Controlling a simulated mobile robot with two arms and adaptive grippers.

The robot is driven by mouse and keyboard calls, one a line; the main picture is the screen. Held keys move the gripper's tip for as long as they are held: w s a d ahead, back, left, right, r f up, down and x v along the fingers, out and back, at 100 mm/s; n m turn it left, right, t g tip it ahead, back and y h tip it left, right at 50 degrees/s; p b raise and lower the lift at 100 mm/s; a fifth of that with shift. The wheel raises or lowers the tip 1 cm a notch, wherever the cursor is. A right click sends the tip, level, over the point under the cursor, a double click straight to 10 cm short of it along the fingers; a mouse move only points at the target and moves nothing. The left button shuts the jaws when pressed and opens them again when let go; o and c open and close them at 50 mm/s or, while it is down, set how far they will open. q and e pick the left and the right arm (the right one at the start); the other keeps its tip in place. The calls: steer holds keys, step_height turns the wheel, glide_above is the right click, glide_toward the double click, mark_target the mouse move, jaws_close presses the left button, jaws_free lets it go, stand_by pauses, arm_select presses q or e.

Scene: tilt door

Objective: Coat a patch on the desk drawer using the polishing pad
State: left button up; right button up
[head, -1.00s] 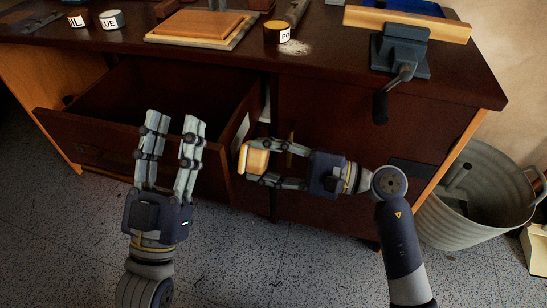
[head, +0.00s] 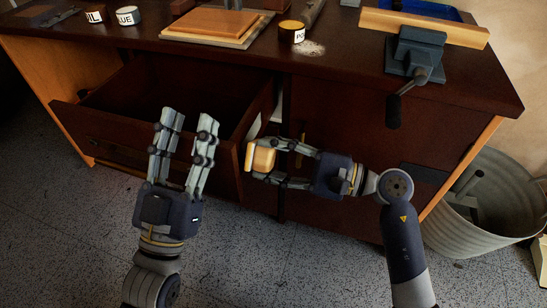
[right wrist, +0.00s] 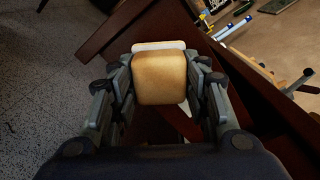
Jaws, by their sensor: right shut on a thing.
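The desk drawer (head: 110,140) is pulled open at the left of the desk, in the head view. My right gripper (head: 255,163) is shut on the tan polishing pad (head: 263,158), beside the outer right side of the drawer. In the right wrist view the pad (right wrist: 160,80) sits between the fingers, and a white patch (right wrist: 158,46) shows just behind its far edge. The pad mostly hides that patch; I cannot tell whether they touch. My left gripper (head: 190,121) is open and empty in front of the drawer front.
The desktop holds a vise (head: 412,55), a tin (head: 291,32) beside spilled powder, a wooden board (head: 210,22) and labelled cans (head: 128,15). A metal bucket (head: 480,215) stands on the floor at right. The vise handle overhangs the desk front.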

arm_select(q)
steer(key=shift+s+r, duration=0.2)
arm_select(e)
steer(key=shift+w+a, duration=0.1)
steer(key=shift+a, duration=0.15)
arm_select(q)
steer(key=shift+s+r+t, duration=0.2)
steer(key=shift+r+t, duration=0.15)
steer(key=shift+t, duration=0.05)
arm_select(e)
steer(key=shift+w+a, duration=0.1)
steer(key=shift+a, duration=0.2)
arm_select(q)
steer(key=shift+s+r+h, duration=0.2)
steer(key=shift+r+h, duration=0.15)
steer(key=shift+h, duration=0.05)
arm_select(e)
steer(key=shift+a, duration=0.25)
arm_select(q)
steer(key=shift+s+t+b, duration=0.15)
steer(key=shift+t+b, duration=0.15)
arm_select(e)
steer(key=shift+w, duration=0.15)
